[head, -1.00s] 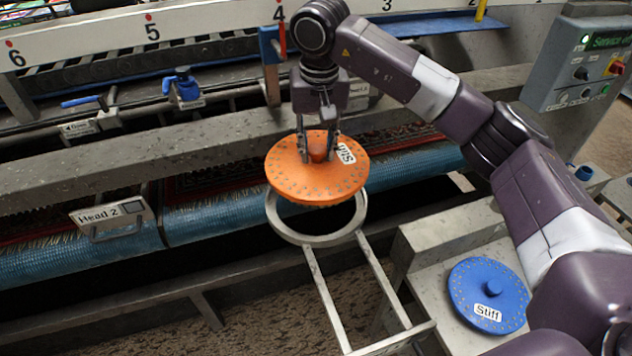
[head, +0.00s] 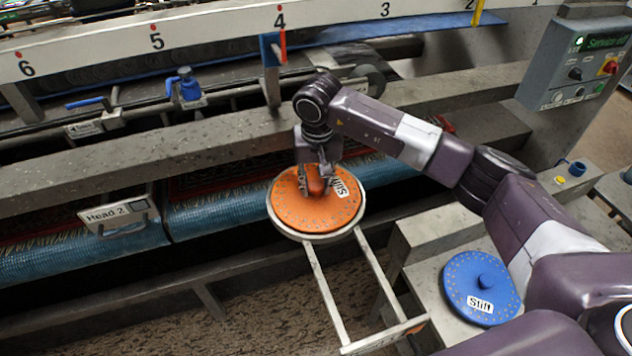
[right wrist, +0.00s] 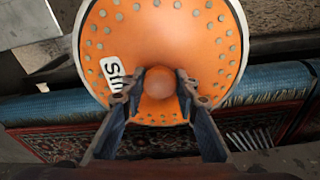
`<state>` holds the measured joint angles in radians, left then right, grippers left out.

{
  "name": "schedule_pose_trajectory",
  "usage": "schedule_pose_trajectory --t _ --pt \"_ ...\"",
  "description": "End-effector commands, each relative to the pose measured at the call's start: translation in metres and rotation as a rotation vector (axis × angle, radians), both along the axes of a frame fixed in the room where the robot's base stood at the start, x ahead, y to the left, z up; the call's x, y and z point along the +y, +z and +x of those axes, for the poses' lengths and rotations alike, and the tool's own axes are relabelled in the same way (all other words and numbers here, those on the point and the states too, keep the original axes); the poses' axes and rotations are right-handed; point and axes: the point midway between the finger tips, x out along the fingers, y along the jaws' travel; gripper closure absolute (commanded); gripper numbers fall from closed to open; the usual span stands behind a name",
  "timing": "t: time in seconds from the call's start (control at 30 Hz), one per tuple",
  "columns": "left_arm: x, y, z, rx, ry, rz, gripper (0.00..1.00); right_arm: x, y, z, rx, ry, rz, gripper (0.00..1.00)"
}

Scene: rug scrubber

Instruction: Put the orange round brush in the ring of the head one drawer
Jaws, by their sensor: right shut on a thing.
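The orange round brush (head: 300,208) with a "Stiff" label lies flat within the metal ring of the pulled-out drawer (head: 331,289), with the ring's pale rim showing around its edge. My right gripper (head: 318,190) is above it, shut on the brush's central knob. In the right wrist view the two fingers (right wrist: 159,90) sit on either side of the orange knob (right wrist: 160,82), and the ring's rim shows around the brush. Whether the brush rests fully on the ring's bottom cannot be told. My left gripper is not in view.
A "Head 2" plate (head: 115,214) is at the left. A grey beam (head: 130,165) runs behind the ring. A control box (head: 578,65) stands at the back right.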

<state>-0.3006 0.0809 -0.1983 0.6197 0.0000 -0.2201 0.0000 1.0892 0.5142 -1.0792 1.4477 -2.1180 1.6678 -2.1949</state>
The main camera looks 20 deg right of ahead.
Motion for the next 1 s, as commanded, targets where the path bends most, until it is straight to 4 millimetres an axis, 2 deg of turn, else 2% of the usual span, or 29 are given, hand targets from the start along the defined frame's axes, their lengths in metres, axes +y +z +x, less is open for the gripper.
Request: schedule_pose_trajectory --t 0.17,0.2,0.37,0.73,0.87,1.0 --pt "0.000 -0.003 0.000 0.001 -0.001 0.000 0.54 0.000 0.000 0.001 -0.004 0.000 0.001 1.00" --pt "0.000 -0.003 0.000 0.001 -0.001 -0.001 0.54 0.000 -0.002 0.000 0.000 0.000 0.000 0.71" --pt "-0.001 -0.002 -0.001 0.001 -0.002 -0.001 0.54 0.000 -0.001 0.000 0.000 0.000 0.000 0.54" --pt "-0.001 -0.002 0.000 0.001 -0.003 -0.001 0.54 0.000 0.003 0.000 -0.002 0.000 0.000 0.54" --pt "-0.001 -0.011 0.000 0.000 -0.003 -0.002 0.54 0.000 0.022 -0.001 -0.006 0.001 0.000 0.54" --pt "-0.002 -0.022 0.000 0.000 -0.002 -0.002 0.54 0.001 0.053 -0.004 -0.007 0.001 0.000 0.54"
